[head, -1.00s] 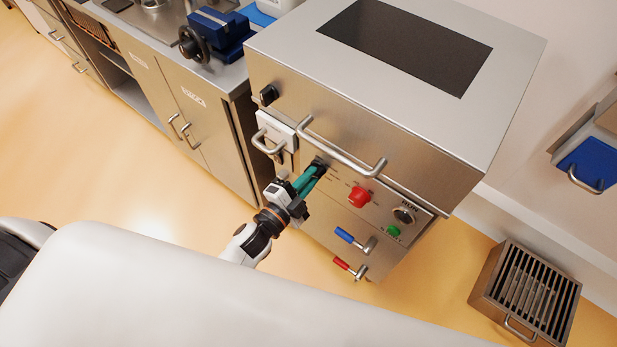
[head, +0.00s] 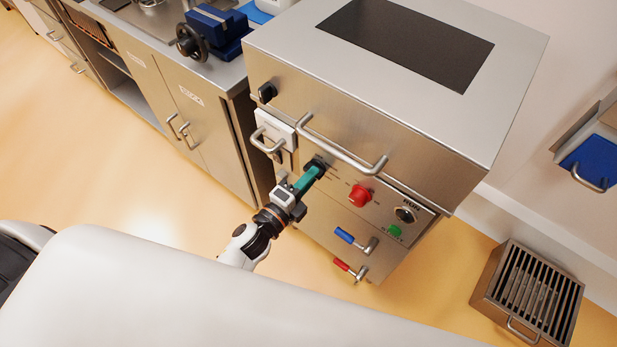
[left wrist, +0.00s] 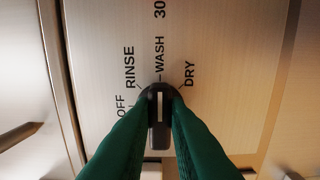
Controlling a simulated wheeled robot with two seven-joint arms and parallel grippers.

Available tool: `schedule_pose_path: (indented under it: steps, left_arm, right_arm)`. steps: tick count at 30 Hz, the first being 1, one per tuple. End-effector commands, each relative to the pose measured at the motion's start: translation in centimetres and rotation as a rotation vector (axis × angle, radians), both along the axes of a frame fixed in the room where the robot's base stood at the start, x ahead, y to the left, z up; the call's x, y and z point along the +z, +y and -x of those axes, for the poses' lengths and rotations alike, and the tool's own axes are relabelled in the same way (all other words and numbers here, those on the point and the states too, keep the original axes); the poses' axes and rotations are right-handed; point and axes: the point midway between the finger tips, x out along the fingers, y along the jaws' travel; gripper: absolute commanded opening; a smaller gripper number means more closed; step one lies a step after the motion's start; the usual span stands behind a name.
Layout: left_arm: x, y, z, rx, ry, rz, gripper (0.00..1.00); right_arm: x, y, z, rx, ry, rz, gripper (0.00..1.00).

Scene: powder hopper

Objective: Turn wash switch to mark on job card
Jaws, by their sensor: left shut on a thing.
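The wash switch, a black knob with a white line, shows in the left wrist view (left wrist: 158,108) and on the steel cabinet front in the head view (head: 317,163). Labels OFF, RINSE, WASH and DRY surround it. The white line points up, roughly at the WASH tick. My left gripper (head: 314,172), with green fingers, is shut on the knob; in the left wrist view its fingers (left wrist: 159,110) press on both sides. The fingers partly cover the panel near OFF. I cannot make out a job card. My right gripper is not in view.
A red knob (head: 360,195), a green button (head: 394,230), and blue (head: 344,235) and red (head: 341,264) levers sit right of and below the switch. A bar handle (head: 340,150) crosses just above my gripper. A slatted steel box (head: 480,285) stands on the floor at right.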

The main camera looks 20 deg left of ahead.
Motion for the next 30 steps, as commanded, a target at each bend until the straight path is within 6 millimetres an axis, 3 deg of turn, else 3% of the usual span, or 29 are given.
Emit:
schedule_pose_path:
  steps: [9, 10, 14, 23, 30]
  left_arm:
    - [-0.1, 0.0, 0.1, -0.001, 0.002, -0.001, 0.0]
    - [-0.1, 0.0, 0.1, -0.001, 0.002, -0.001, 0.16]
    - [-0.1, 0.0, 0.1, 0.0, 0.002, 0.0, 0.36]
    - [-0.1, 0.0, 0.2, 0.0, 0.001, 0.001, 0.36]
    - [-0.3, 1.2, 3.3, 0.001, 0.005, 0.0, 0.36]
  right_arm:
    - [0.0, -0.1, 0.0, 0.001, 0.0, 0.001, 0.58]
    - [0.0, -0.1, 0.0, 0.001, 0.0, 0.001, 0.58]
    - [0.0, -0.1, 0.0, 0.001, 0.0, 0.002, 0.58]
    - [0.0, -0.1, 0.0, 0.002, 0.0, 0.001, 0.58]
    - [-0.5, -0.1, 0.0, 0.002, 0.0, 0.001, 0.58]
